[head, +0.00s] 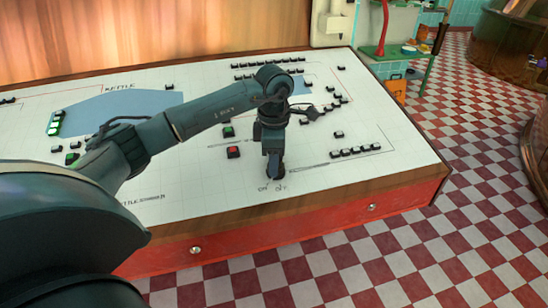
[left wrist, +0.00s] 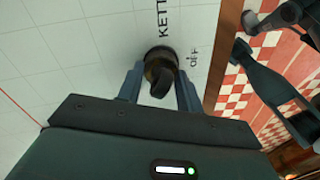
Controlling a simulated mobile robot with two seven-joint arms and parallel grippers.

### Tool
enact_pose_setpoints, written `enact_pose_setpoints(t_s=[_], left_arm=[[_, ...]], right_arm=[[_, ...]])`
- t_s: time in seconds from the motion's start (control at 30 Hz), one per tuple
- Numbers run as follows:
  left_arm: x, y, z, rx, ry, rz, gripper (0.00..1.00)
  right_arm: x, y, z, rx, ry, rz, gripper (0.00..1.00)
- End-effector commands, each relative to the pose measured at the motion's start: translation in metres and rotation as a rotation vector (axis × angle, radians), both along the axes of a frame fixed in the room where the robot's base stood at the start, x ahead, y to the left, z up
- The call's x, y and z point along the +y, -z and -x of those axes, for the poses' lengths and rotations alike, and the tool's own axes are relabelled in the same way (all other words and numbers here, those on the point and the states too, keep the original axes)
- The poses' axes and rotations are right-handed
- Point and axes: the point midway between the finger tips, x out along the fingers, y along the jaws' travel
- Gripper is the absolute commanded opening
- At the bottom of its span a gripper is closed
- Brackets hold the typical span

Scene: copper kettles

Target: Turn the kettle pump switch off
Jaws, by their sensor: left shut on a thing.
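The kettle pump switch (left wrist: 160,72) is a dark round knob with a raised black grip on the white panel. It shows between the two fingers of my left gripper (left wrist: 160,92) in the left wrist view. The gripper is shut on it. "OFF" lettering is printed beside the knob, with part of a "KETT" label near it. In the head view my left gripper (head: 275,174) points down at the panel's front edge and hides the switch. ON and OFF marks show just in front of it. Which mark the knob points to, I cannot tell. My right gripper does not show clearly.
The white control panel (head: 220,195) has a wood and red front edge. A red button (head: 233,152) and a green button (head: 228,131) sit left of my gripper, and a row of black switches (head: 355,152) sits right. Checkered floor (head: 400,250) lies beyond the edge.

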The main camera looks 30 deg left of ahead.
Motion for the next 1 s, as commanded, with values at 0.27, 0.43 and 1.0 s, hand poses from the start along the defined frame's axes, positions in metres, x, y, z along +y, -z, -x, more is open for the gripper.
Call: enact_pose_setpoints(t_s=[0.27, 0.43, 1.0], left_arm=[[-0.0002, -0.0012, 0.0003, -0.001, -0.141, 0.001, 0.13], [-0.0006, -0.0011, 0.0007, -0.001, -0.225, 0.001, 0.13], [-0.0014, -0.0012, 0.0011, -0.001, -0.491, 0.001, 0.13]], right_arm=[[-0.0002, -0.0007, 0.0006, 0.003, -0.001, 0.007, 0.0], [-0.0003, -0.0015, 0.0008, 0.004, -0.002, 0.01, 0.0], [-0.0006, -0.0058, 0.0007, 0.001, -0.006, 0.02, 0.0]])
